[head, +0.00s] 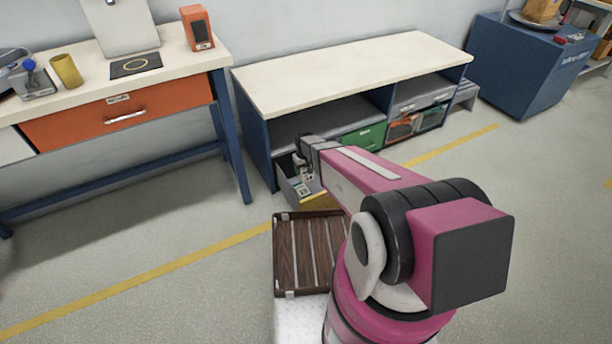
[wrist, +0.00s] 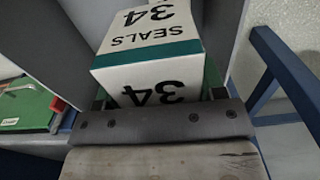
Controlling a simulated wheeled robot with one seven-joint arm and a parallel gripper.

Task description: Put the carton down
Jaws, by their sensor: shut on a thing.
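The carton (wrist: 152,62) is a white box with a teal band, printed "SEALS 34"; the print is upside down on one face in the wrist view. My gripper (head: 302,177) is shut on it, low at the front left end of the long bench. Grey panels flank the carton in the wrist view, and a dark bolted bar crosses below it, hiding its lower edge. In the head view the carton shows only as a small pale patch, too small to read. I cannot tell whether its base touches anything.
The long bench (head: 345,70) has a bare cream top and a lower shelf with a green bin (head: 364,136) and other bins. A workbench (head: 110,84) with an orange drawer stands at left. A brown slatted tray (head: 305,252) lies near my base. Open floor is at left.

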